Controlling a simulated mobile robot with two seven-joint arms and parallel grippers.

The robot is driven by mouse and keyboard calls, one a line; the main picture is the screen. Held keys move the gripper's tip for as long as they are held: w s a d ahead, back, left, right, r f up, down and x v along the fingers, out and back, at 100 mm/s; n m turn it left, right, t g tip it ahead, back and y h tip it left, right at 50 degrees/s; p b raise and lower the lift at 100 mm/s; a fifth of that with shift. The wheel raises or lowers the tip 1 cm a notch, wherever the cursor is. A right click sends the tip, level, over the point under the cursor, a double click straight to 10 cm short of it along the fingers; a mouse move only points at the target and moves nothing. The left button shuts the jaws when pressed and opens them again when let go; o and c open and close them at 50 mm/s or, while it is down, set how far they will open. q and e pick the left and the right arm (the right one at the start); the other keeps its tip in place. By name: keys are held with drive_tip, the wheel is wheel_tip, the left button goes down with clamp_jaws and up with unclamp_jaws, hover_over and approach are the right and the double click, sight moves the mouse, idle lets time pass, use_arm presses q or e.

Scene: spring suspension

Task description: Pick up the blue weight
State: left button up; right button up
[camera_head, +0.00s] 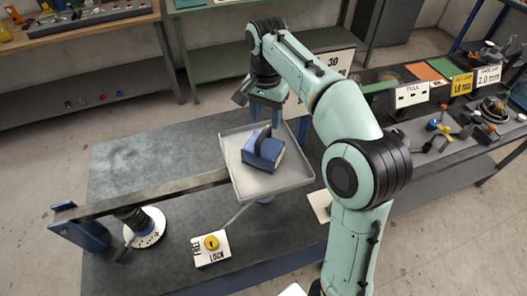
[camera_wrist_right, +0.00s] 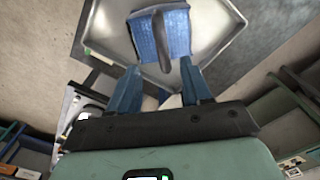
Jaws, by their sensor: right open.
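The blue weight (camera_head: 263,154) is a blue block with a dark handle on top. It sits in the grey metal tray (camera_head: 284,187) at the end of the beam. It also shows at the top of the right wrist view (camera_wrist_right: 176,35), with its handle pointing toward the camera. My right gripper (camera_head: 263,112) is above the tray's far edge, just beyond the weight in the head view. In the right wrist view its two blue fingers (camera_wrist_right: 160,85) are apart, with nothing held between them. The fingertips lie close to the weight; whether they touch it I cannot tell. My left gripper is not seen.
The beam (camera_head: 150,190) runs left from the tray to a blue bracket (camera_head: 80,228). A FREE/LOCK plate with a yellow knob (camera_head: 211,243) is in front. Signs and small parts crowd the bench at right. My right arm spans the space right of the tray.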

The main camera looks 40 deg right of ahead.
sight(263, 133)
drive_tip(key=f, duration=0.3)
drive_tip(key=f+b, duration=0.1)
drive_tip(key=f, duration=0.1)
drive_tip(key=shift+a, duration=0.4)
drive_tip(key=shift+w, duration=0.1)
clamp_jaws()
idle(0.9)
drive_tip(key=shift+r, duration=0.15)
